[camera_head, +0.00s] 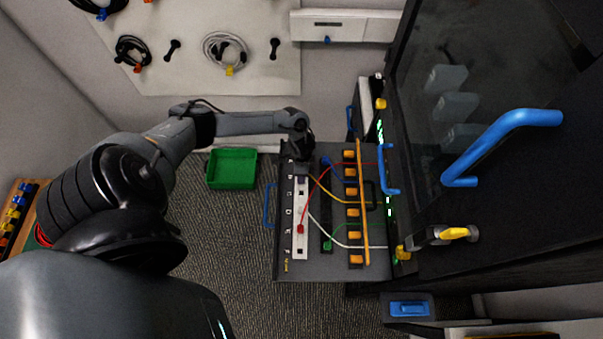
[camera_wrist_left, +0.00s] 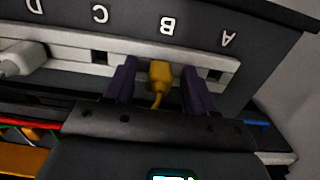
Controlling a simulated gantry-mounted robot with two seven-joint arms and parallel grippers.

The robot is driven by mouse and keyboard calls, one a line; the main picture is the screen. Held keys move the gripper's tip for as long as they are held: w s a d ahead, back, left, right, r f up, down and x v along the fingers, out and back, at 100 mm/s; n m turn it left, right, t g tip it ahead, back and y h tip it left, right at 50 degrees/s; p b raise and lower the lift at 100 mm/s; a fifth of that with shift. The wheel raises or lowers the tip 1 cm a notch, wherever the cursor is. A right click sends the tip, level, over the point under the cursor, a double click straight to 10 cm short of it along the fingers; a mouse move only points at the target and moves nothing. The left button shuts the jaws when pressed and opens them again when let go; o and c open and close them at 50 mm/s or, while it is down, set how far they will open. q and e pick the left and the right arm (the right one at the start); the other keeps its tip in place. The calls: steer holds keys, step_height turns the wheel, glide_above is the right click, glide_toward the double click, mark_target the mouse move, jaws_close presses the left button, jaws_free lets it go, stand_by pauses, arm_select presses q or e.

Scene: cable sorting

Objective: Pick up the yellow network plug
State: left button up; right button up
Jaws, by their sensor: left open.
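The yellow network plug (camera_wrist_left: 160,73) sits in the white port strip (camera_wrist_left: 70,52) at the port under the letter B. A yellow cable (camera_wrist_left: 157,98) hangs from it. My left gripper (camera_wrist_left: 159,82) is open, with one dark purple finger on each side of the plug and a visible gap to each. In the head view my left gripper (camera_head: 300,163) is over the far end of the panel and hides the plug. The yellow cable (camera_head: 321,194) runs right from there. My right gripper is not in view.
A white plug (camera_wrist_left: 20,60) is in the same strip, left of the gripper in the wrist view. Red (camera_head: 300,228), blue, green and white cables cross the panel. A green bin (camera_head: 232,183) is left of it. The rack with blue handles (camera_head: 505,140) stands at right.

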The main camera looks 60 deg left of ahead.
arm_select(q)
jaws_close()
steer(key=shift+r, duration=0.1)
steer(key=shift+r, duration=0.4)
step_height(320, 180, up, 4)
steer(key=shift+f+p, duration=0.15)
steer(key=shift+p, duration=0.25)
steer(key=w+d+r+p, duration=0.5)
steer(key=d+r+p, duration=0.1)
steer(key=d+r, duration=0.4)
steer(key=shift+d, duration=0.3)
stand_by(0.5)
